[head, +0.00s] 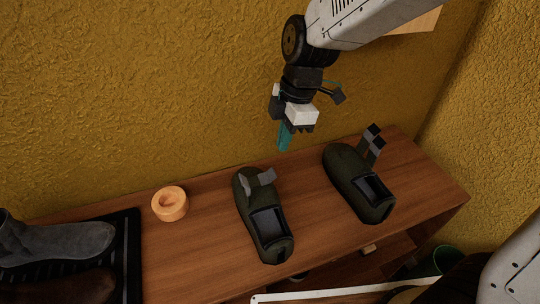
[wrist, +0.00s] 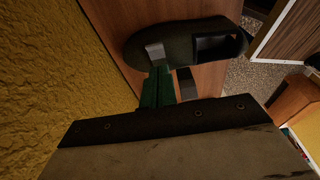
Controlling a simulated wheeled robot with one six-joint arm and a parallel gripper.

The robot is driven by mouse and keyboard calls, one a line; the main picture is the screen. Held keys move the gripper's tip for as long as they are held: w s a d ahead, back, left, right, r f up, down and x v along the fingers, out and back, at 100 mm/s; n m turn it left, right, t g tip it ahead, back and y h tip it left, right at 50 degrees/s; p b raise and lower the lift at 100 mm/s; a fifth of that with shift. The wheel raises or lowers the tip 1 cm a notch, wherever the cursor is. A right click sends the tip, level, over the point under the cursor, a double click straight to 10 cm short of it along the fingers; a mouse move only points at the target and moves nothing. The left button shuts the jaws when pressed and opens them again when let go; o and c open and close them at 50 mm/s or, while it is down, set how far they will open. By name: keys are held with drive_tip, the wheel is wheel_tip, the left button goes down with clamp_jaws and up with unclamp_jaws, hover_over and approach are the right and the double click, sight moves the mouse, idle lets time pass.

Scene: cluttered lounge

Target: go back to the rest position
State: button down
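My gripper (head: 285,137) hangs in front of the yellow wall, above the back edge of the wooden bench and apart from the shoes. Its teal fingers are together with nothing visible between them. They also show as green fingers in the wrist view (wrist: 157,88). Two dark green shoes stand on the bench: a left shoe (head: 247,207) and a right shoe (head: 345,165). Both have raised grey straps. One dark shoe (wrist: 180,38) lies beyond the fingertips in the wrist view; I cannot tell which one.
The wooden bench (head: 210,240) runs along the wall (head: 130,80). An orange ring-shaped object (head: 170,204) stands left of the shoes. A black tray (head: 130,250) at the far left holds a grey shoe (head: 60,243) and a brown one (head: 60,287). A green bin (head: 449,259) stands below right.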

drive_tip(key=s+d+r+m+t+h, duration=0.1)
drive_tip(key=s+d+r+m, duration=0.4)
drive_tip(key=s+d+m, duration=0.4)
drive_tip(key=s+d+r+m+t+h, duration=0.1)
drive_tip(key=s+d+r+m, duration=0.4)
drive_tip(key=s+d+m, duration=0.4)
drive_tip(key=d+m, duration=0.2)
drive_tip(key=m, duration=0.1)
drive_tip(key=shift+s+d, duration=0.25)
drive_tip(key=shift+d, duration=0.05)
